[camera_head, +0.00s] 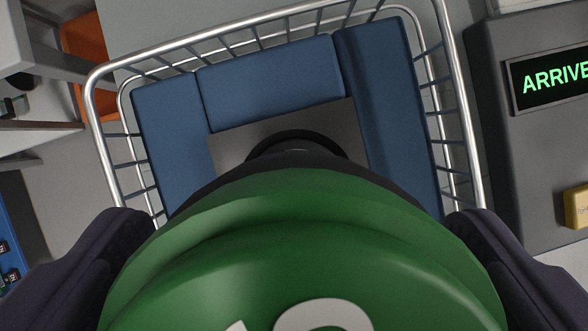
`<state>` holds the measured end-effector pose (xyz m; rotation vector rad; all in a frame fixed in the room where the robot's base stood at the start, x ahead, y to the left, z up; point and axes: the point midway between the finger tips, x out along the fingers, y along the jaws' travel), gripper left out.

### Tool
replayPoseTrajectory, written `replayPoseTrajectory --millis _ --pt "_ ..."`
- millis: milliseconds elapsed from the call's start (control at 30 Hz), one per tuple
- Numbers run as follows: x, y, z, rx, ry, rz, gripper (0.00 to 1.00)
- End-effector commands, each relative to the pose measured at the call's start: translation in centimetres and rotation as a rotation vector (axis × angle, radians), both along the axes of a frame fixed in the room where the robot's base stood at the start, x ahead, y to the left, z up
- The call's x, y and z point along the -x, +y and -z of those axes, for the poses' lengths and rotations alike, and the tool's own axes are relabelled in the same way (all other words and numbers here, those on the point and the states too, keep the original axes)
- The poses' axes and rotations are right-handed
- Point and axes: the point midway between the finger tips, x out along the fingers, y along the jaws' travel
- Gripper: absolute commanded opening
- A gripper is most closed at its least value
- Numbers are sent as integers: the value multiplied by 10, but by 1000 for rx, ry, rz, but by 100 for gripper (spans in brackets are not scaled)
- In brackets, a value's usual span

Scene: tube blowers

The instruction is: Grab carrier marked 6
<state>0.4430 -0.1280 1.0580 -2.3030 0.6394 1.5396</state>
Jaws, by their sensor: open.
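A green carrier (300,240) with a black far end fills the lower middle of the view. White marking at the bottom edge is cut off; a rounded top shows, but I cannot tell the number. The carrier stands in or over a wire basket (99,113) with blue padding along its inner sides. My gripper (298,225) is open, with one dark finger on each side of the carrier. The fingers look close to the carrier's sides, but I cannot tell whether they touch. The carrier's near end is out of view.
A grey cabinet with a lit display (552,80) reading "ARRIVE", cut off, stands at right with a yellow part (576,207) below. At left are an orange panel (83,40), shelving, and a blue item (12,240) with small labelled objects. Grey floor shows left of the basket.

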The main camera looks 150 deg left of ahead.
Motion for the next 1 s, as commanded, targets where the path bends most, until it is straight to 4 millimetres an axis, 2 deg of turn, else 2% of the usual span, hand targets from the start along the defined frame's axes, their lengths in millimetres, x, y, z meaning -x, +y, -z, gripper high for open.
replayPoseTrajectory --millis 133,167,467,667,767,1000 --pt "0 0 -1 0 0 0 100" --pt "0 0 -1 0 0 0 95" --pt "0 0 -1 0 0 0 27" --pt "0 0 -2 1 -1 0 27" --pt "0 0 -11 0 -1 0 27" --pt "-1 0 -63 0 -4 -1 27"
